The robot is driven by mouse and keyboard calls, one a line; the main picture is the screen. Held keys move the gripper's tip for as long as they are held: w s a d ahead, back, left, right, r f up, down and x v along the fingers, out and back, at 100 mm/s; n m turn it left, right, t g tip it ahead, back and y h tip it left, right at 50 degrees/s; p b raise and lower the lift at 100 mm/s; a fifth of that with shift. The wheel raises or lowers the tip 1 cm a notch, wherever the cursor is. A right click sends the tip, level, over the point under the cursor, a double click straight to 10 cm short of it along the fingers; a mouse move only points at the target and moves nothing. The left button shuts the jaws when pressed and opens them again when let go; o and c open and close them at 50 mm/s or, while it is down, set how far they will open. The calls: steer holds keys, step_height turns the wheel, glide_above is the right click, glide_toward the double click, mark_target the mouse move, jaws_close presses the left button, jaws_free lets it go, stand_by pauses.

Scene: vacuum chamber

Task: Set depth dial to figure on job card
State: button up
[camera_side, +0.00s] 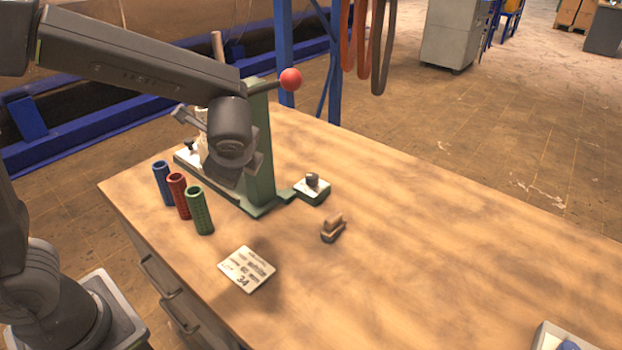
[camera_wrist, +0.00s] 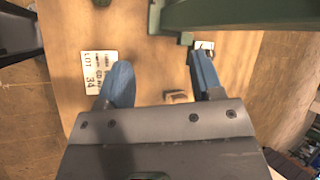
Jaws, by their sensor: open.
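The job card (camera_side: 246,270) lies flat on the bench in front of the green sleeve, printed side up. A large 34 shows on it, and in the wrist view the card (camera_wrist: 98,72) appears to read LOT 34; its smaller lines are too small to read. A small pale block with a dark knob (camera_side: 312,181), perhaps the depth dial, stands at the foot of the green press (camera_side: 262,150). No setting on it is legible. My gripper (camera_wrist: 160,60) is open and empty above the bench, its blue fingers wide apart; the right finger partly covers the pale block.
A blue sleeve (camera_side: 163,182), a red sleeve (camera_side: 179,195) and a green sleeve (camera_side: 200,210) stand left of the press. A small brown block (camera_side: 333,228) lies in front of the knob. The press lever ends in a red ball (camera_side: 290,79). The bench's right side is mostly clear.

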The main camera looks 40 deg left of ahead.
steer(key=w+d+f+m+t+y, duration=0.2)
steer(key=w+d+f+m+t, duration=0.15)
steer(key=w+f+m, duration=0.35)
steer(key=m+t+y, duration=0.1)
steer(key=m+t, duration=0.1)
steer(key=m, duration=0.4)
glide_toward(312, 178)
steer(key=x, duration=1)
steer(key=shift+w, duration=0.1)
steer(key=shift+c, duration=0.2)
steer(key=c, duration=0.9)
